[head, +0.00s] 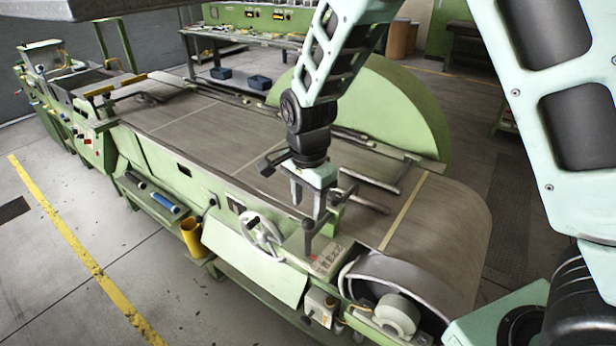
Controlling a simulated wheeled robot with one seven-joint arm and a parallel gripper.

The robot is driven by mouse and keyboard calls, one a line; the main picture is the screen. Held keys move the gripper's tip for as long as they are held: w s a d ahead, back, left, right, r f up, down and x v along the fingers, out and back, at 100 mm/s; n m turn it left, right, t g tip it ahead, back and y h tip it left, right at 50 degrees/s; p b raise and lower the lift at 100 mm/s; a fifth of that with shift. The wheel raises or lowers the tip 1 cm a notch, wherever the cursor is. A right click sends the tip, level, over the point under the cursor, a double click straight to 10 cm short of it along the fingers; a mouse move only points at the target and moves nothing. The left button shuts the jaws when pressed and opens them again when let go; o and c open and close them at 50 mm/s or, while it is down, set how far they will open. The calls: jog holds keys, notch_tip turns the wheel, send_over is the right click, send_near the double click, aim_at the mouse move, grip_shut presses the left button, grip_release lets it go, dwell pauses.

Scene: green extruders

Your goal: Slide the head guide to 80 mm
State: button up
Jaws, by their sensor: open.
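My gripper (308,206) points down over the near edge of the conveyor belt, in the middle of the head view. Its jaws are open, with a dark upright handle (308,226) just below and behind the fingertips. I cannot tell whether the fingers touch that handle. A pale plate with small dark markings (326,262) lies on the machine's near side below it. Dark guide bars and rods (372,182) reach over the belt to the right of my gripper. I cannot tell which part is the head guide, and no 80 mm reading is legible.
The wide brown belt (235,140) runs from upper left to the roller end at lower right. A white handwheel (262,230) sits left of the gripper, on the green near side. A large green disc guard (400,100) stands behind. Open floor lies at lower left.

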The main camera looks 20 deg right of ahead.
notch_tip(320, 180, up, 8)
jog(key=b, duration=0.1)
jog(key=shift+f, duration=0.15)
dwell(0.4)
